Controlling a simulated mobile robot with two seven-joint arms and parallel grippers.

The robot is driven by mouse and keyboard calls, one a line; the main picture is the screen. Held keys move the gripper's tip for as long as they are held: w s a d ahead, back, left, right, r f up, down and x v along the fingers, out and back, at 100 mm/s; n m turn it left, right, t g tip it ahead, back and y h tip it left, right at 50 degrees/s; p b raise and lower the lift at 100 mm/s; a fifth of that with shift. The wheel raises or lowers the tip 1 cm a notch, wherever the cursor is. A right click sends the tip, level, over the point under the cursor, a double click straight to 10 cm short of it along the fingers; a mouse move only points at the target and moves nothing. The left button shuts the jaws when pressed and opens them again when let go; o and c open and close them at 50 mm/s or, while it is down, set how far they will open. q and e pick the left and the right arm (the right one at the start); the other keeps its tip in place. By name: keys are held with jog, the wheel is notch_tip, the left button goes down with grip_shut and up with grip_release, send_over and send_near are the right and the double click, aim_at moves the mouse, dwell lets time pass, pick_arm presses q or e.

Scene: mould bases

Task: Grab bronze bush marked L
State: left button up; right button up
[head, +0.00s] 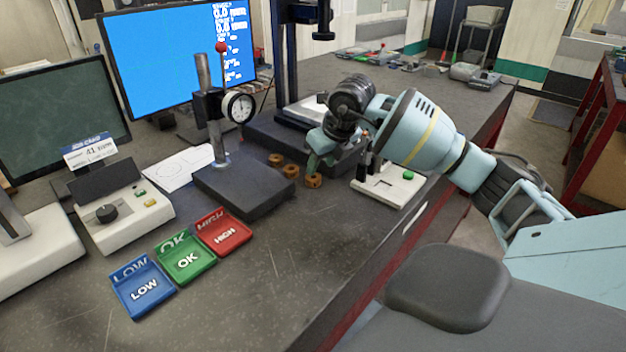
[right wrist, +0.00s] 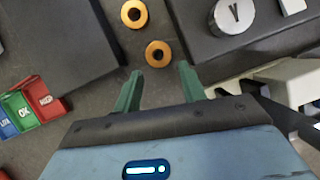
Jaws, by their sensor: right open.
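Three bronze bushes lie in a slanting row on the bench in the head view: a left one (head: 275,159), a middle one (head: 290,170) and a right one (head: 313,181). Any letters on them are too small to read. My right gripper (head: 313,163) is above the right bush, fingers pointing down. In the right wrist view my gripper (right wrist: 160,70) is open and empty. One bush (right wrist: 158,53) lies just beyond and between its green fingertips, and another bush (right wrist: 134,14) lies farther off. My left gripper is out of view.
A dial gauge stand (head: 240,190) is left of the bushes. A dark-based stand (head: 270,135) is behind them, and a white fixture (head: 388,188) is right. Blue LOW (head: 143,287), green OK (head: 187,259) and red HIGH (head: 224,232) trays sit in front. The bench's front middle is clear.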

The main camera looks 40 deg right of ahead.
aim_at(316, 179)
jog(key=shift+w+f, duration=0.15)
jog(key=shift+f, duration=0.15)
jog(key=x, duration=0.4)
jog(key=shift+w+f, duration=0.15)
jog(key=shift+f, duration=0.1)
jog(key=shift+c, duration=0.5)
jog(key=c, duration=0.6)
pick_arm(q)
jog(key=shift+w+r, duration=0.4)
pick_arm(e)
jog(key=shift+r, duration=0.15)
